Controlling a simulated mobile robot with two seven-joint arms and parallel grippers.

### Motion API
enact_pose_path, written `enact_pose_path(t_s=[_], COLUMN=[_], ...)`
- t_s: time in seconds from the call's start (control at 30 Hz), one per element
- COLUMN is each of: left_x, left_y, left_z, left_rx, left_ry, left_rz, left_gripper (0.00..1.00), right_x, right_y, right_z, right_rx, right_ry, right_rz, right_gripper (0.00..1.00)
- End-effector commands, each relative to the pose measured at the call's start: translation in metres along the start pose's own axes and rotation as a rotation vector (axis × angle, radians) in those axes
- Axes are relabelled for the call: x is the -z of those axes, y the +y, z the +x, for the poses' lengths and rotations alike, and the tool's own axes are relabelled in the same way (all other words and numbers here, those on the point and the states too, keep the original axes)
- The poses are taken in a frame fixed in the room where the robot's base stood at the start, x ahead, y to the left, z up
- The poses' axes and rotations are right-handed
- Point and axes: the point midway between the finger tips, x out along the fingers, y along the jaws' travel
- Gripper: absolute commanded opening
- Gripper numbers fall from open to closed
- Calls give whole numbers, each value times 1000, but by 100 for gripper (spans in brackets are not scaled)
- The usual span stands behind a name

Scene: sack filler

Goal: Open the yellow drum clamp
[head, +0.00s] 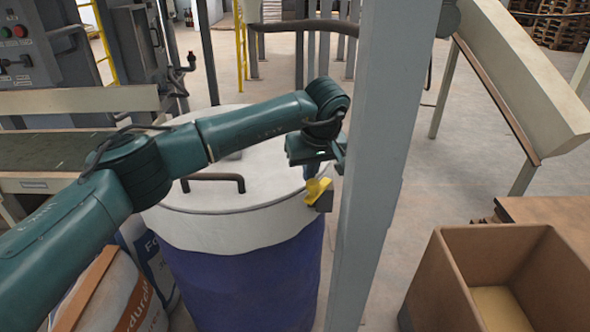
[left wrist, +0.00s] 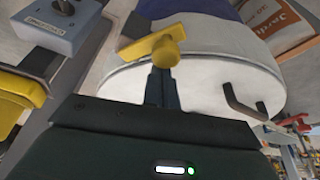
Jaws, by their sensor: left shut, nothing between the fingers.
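The yellow drum clamp (head: 318,190) sits at the right rim of a blue drum (head: 250,285) with a white lid (head: 230,200), beside a dark block. In the left wrist view, the clamp (left wrist: 155,46) shows as a yellow lever with a rounded knob, just beyond my fingertips. My left gripper (head: 310,176) points down at the clamp from above, its fingers together and empty. In the left wrist view, the fingers (left wrist: 162,82) end close to the knob; I cannot tell whether they touch it. My right gripper is not in view.
A grey post (head: 385,150) stands close to the right of the gripper and drum. A bent dark handle (head: 213,178) rises from the lid. An open cardboard box (head: 440,275) is at lower right, sacks (head: 130,300) at lower left. A conveyor (head: 60,150) lies at left.

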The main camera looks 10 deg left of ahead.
Motion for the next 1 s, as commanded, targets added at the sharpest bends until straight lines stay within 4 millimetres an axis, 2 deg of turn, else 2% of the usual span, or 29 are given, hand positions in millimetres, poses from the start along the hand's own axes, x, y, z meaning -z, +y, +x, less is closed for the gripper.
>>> enact_pose_path(t_s=[0.77, 0.87, 1.0], left_x=[-4, -3, -3], left_y=[6, 6, 6], left_z=[-4, -13, -39], left_rx=[-5, -5, -7], left_ry=[0, 1, 4], left_rz=[10, 10, 11], left_gripper=[0, 0, 0], right_x=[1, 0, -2], right_y=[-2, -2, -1], right_z=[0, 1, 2], right_rx=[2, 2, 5], right_ry=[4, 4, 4], right_rz=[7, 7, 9], right_gripper=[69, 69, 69])
